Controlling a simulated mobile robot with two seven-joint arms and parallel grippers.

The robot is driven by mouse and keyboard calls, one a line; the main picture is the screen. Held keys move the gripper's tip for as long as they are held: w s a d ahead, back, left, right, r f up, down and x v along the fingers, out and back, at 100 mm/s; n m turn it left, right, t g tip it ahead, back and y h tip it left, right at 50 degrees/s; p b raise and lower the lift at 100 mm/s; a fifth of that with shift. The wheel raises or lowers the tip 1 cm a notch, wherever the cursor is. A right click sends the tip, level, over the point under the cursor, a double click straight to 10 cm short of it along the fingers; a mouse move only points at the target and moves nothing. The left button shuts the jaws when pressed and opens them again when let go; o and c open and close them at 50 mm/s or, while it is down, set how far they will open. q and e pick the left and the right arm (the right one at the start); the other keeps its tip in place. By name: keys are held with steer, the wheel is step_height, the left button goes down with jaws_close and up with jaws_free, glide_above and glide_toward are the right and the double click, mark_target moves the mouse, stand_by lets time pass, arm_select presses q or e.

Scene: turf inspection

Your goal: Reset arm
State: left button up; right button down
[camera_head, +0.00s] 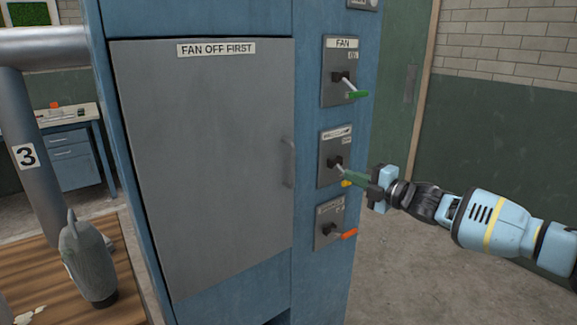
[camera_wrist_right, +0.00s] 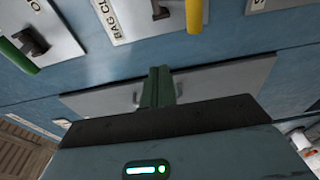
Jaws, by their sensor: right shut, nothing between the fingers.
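My right gripper (camera_head: 350,176) comes in from the right, fingers shut and empty, in front of the middle switch plate (camera_head: 328,150). In the head view its fingers overlap a yellow lever end (camera_head: 347,183). The fan switch above has a green lever (camera_head: 357,94); the lowest switch has an orange lever (camera_head: 349,234). My left gripper is out of view.
The blue cabinet (camera_head: 320,285) has a closed grey door (camera_head: 205,150) labelled "FAN OFF FIRST", with a handle (camera_head: 288,164). A grey pipe (camera_head: 32,125) marked 3 and a grey vessel (camera_head: 88,265) stand at left. The floor (camera_head: 420,265) at right is clear.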

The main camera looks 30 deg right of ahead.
steer(key=s+a+f+m+g+y+p, duration=0.1)
steer(key=s+a+f+m+g+y, duration=0.15)
steer(key=a+f, duration=1.15)
steer(key=s+a+f+m+g+p, duration=0.3)
steer(key=s+a+f+m, duration=0.4)
steer(key=s+a+f, duration=1)
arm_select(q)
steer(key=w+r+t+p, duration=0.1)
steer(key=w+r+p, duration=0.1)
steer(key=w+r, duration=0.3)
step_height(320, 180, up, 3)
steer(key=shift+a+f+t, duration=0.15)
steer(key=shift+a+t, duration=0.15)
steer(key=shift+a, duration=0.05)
arm_select(e)
steer(key=s+f+m+g+h, duration=0.1)
steer(key=s+m, duration=0.4)
steer(key=s, duration=0.8)
steer(key=s+d+f+m+g+h, duration=0.1)
steer(key=s+f+m+h, duration=0.3)
steer(key=s, duration=0.8)
steer(key=shift+s+m+g, duration=0.35)
steer(key=shift+s+g, duration=0.05)
steer(key=shift+g, duration=0.15)
steer(key=shift+d+h, duration=0.1)
steer(key=shift+h, duration=0.25)
